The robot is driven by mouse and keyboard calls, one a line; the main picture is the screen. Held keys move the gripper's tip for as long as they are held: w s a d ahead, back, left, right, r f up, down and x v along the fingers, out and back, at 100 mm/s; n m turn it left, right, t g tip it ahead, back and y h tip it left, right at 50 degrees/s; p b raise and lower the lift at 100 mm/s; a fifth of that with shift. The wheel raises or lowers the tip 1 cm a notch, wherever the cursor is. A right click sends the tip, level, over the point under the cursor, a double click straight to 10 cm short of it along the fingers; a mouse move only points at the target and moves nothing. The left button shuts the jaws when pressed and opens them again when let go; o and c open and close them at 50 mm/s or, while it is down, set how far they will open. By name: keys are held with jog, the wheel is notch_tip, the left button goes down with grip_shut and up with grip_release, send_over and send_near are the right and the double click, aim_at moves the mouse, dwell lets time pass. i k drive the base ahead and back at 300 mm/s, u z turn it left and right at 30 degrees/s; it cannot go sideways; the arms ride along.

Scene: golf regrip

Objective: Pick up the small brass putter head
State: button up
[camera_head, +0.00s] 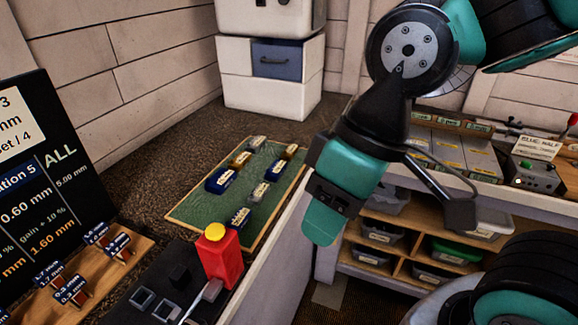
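Several small putter heads with labels lie on a green mat (205,205) with a pale wooden rim. Two look brass: one (241,159) at the mat's far left part, and one (290,151) near its far right corner. I cannot tell from this view which is the smaller. The other heads look blue or silver-grey. The end of my arm with my gripper (335,195) hangs to the right of the mat, apart from the heads. Its fingers are not clear enough to tell open from shut. I see nothing held in it.
A red bottle with a yellow cap (218,256) stands at the mat's near edge, beside a black tray (160,290). A dark sign (45,170) and a wooden board (85,270) are at left. White drawer boxes (268,85) stand behind. Shelves (405,235) are at right.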

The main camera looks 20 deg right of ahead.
aim_at(287, 154)
jog(key=u, duration=0.5)
jog(key=k, duration=1.15)
jog(key=z, duration=0.65)
jog(key=i, duration=1.7)
jog(key=u, duration=0.5)
